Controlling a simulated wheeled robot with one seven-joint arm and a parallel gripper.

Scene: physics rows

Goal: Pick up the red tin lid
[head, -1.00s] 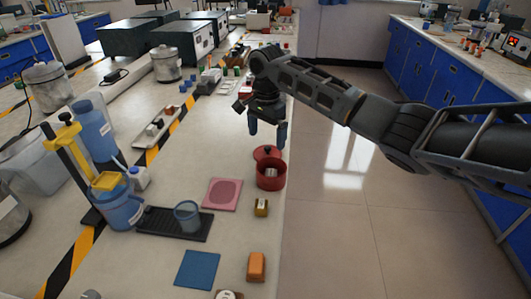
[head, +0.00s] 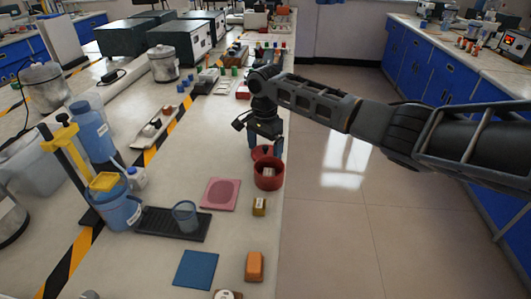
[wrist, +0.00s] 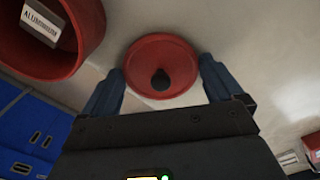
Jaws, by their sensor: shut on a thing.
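The red tin lid (head: 261,151) is a round disc with a dark knob, just behind the open red tin (head: 268,178) near the bench's right edge. In the wrist view the lid (wrist: 163,55) lies between the two fingers, knob facing the camera. My gripper (head: 264,147) points down and is shut on the lid, one finger at each side. I cannot tell whether the lid is clear of the bench top.
A yellow-brown block (head: 259,206), a pink mat (head: 220,194) and an orange block (head: 254,267) lie in front of the tin. A blue mat (head: 195,270) and black tray (head: 160,223) are at front left. The bench edge drops to floor on the right.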

